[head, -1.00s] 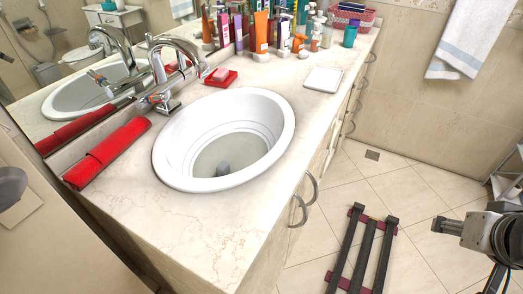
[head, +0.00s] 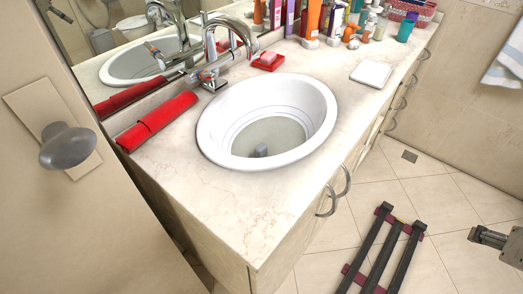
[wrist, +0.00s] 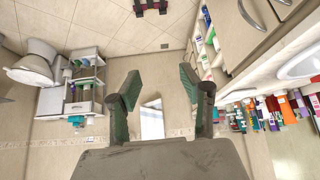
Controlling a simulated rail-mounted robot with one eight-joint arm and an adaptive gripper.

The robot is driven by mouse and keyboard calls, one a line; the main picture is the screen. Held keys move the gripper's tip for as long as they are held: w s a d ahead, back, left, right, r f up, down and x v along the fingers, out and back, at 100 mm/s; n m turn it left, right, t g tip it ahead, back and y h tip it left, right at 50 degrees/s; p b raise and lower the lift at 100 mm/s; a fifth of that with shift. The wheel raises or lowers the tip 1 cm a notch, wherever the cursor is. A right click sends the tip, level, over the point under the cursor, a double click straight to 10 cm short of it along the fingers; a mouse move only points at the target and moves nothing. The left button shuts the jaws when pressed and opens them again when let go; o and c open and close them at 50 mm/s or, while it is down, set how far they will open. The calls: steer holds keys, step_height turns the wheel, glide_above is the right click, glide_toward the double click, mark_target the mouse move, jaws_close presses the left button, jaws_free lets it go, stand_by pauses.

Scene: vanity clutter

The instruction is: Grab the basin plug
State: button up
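The basin plug (head: 261,150) is a small grey upright piece on the floor of the white basin (head: 212,148), near its front wall in the head view. The basin is set into the marble counter. My gripper (head: 474,236) shows at the right edge of the head view, over the floor and well away from the basin. In the wrist view my gripper (wrist: 157,84) has its two green-padded fingers spread with nothing between them. A piece of the basin (wrist: 302,66) shows at the right edge there; the plug is not visible in that view.
A chrome faucet (head: 210,45) arches at the basin's back left. A red rolled towel (head: 158,120), red soap dish (head: 267,63) and white square item (head: 371,73) lie on the counter (head: 235,212). Bottles crowd its far end. A door with a knob (head: 68,147) stands left. A dark rack (head: 378,250) lies on the floor.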

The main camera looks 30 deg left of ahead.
steer(key=shift+f, duration=0.1)
stand_by(0.3)
steer(key=o, duration=0.4)
